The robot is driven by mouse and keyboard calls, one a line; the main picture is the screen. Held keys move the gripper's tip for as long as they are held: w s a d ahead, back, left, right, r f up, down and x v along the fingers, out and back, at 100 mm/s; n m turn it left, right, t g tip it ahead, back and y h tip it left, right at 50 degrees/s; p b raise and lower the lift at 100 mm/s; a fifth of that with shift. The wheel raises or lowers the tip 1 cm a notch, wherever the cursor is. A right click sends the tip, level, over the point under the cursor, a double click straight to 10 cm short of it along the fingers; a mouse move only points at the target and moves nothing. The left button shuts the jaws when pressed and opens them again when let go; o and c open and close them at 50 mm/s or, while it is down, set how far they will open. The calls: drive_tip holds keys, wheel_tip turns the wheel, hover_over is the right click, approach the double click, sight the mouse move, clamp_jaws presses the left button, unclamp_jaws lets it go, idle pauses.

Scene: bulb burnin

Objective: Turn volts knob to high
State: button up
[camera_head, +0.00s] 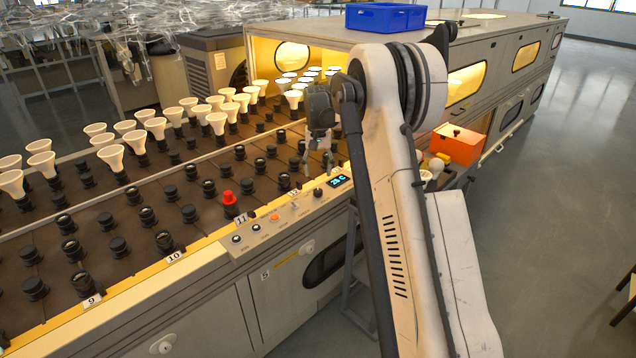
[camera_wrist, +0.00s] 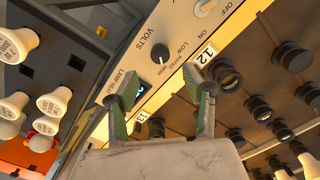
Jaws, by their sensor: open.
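The volts knob (camera_wrist: 160,53) is a round black knob on the beige control panel (camera_wrist: 133,63). In the wrist view it lies beyond and between my fingertips, beside the words VOLTS, LOW, RATED and HIGH. I cannot tell which mark it points to. In the head view the volts knob (camera_head: 318,192) is a small dark spot left of the lit display (camera_head: 338,181). My gripper (camera_wrist: 155,92) is open and empty, with its green-padded fingers spread wide. In the head view my gripper (camera_head: 318,165) hangs just above and behind the panel, apart from the knob.
An OFF/ON switch (camera_wrist: 205,8) is close to the knob. Black sockets and white bulbs (camera_head: 216,122) fill the rack behind the panel. A red cap (camera_head: 230,198) stands on the rack. An orange box (camera_head: 456,145) is right of my arm, and a blue crate (camera_head: 385,17) sits above.

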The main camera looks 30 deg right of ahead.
drive_tip(key=shift+r, duration=1.9)
drive_tip(key=shift+r, duration=0.1)
drive_tip(key=s+a+r+n+t+p, duration=0.1)
drive_tip(key=s+a+r+t, duration=0.1)
drive_tip(key=s+a+r, duration=0.6)
drive_tip(key=s+a+r+n+t, duration=0.1)
drive_tip(key=s+a+r, duration=0.5)
drive_tip(key=s+r, duration=0.4)
drive_tip(key=s+a+f+n+t, duration=0.1)
drive_tip(key=s+a+f, duration=0.1)
drive_tip(key=s, duration=0.6)
drive_tip(key=s+a+f+n+t+p, duration=0.1)
drive_tip(key=s+a, duration=0.3)
drive_tip(key=s, duration=0.4)
drive_tip(key=s+a+f+n+t, duration=0.1)
drive_tip(key=s+a+f+t, duration=0.1)
drive_tip(key=s, duration=0.7)
drive_tip(key=shift+a+f+p, duration=0.35)
drive_tip(key=shift+a+f, duration=0.15)
drive_tip(key=shift+f, duration=0.1)
